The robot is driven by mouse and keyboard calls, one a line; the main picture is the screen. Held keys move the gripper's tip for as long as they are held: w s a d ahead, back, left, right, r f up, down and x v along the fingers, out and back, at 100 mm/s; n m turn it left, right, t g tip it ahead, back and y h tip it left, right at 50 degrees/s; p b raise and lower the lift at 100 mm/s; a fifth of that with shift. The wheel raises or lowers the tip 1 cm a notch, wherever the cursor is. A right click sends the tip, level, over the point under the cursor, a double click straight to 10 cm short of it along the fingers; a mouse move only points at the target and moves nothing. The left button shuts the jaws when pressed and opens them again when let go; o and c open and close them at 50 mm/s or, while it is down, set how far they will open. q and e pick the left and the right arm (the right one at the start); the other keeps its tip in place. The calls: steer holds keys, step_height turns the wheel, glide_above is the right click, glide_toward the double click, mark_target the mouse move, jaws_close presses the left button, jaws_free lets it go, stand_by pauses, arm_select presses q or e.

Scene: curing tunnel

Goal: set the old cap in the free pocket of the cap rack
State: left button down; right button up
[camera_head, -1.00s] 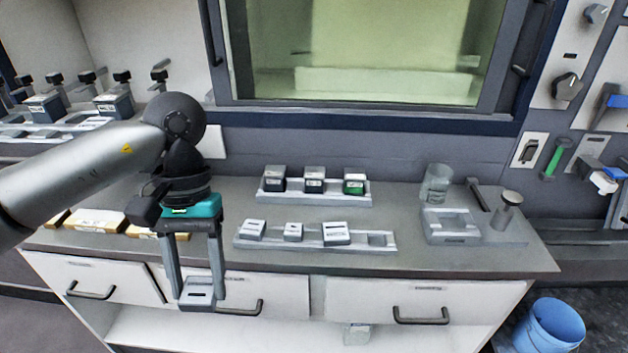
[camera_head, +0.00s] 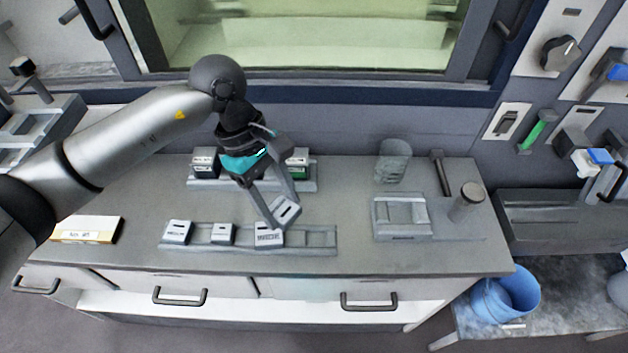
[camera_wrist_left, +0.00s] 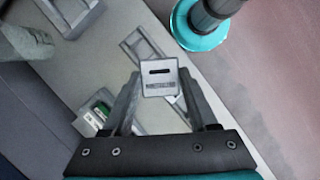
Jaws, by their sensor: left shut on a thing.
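My left gripper (camera_head: 283,212) is shut on a small pale grey cap with a dark slot, the old cap (camera_head: 286,211). In the left wrist view the cap (camera_wrist_left: 159,78) sits between the two fingertips. The cap rack (camera_head: 205,248) is the long grey tray near the counter's front. It bears three labelled caps, and its free pocket (camera_head: 321,238) is at the right end. The held cap appears above the rack, up and left of the free pocket, overlapping the rack's third cap (camera_head: 268,236). My right gripper is not in view.
A rear rack (camera_head: 200,184) holds dark blocks and a green one (camera_head: 298,165), partly hidden by my gripper. Right of the cap rack are a grey fixture (camera_head: 402,234), a glass (camera_head: 393,162) and a knobbed post (camera_head: 467,203). A labelled box (camera_head: 88,229) lies left.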

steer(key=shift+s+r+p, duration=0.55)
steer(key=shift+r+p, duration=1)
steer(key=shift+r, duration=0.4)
arm_select(q)
steer(key=shift+d+f+n+t+h+b, duration=0.15)
steer(key=shift+d+f+n+t+b, duration=0.35)
steer(key=shift+d+n, duration=0.55)
steer(key=shift+d+f+n+t+h+b, duration=0.1)
steer(key=shift+d+f+n+t+b, duration=0.2)
steer(key=shift+d+f+n, duration=0.75)
steer(key=shift+d+f+n+t+h+b, duration=0.25)
steer(key=shift+d+n+b, duration=0.35)
steer(key=shift+n, duration=0.8)
steer(key=shift+f+b, duration=1.45)
steer(key=shift+b, duration=0.05)
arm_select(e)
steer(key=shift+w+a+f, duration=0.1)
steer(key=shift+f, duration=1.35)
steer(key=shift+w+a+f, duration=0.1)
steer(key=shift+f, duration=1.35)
arm_select(q)
steer(key=shift+f+b, duration=0.9)
steer(key=shift+f, duration=0.05)
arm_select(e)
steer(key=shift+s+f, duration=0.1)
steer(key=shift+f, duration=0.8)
arm_select(q)
steer(key=shift+c, duration=0.5)
jaws_free()
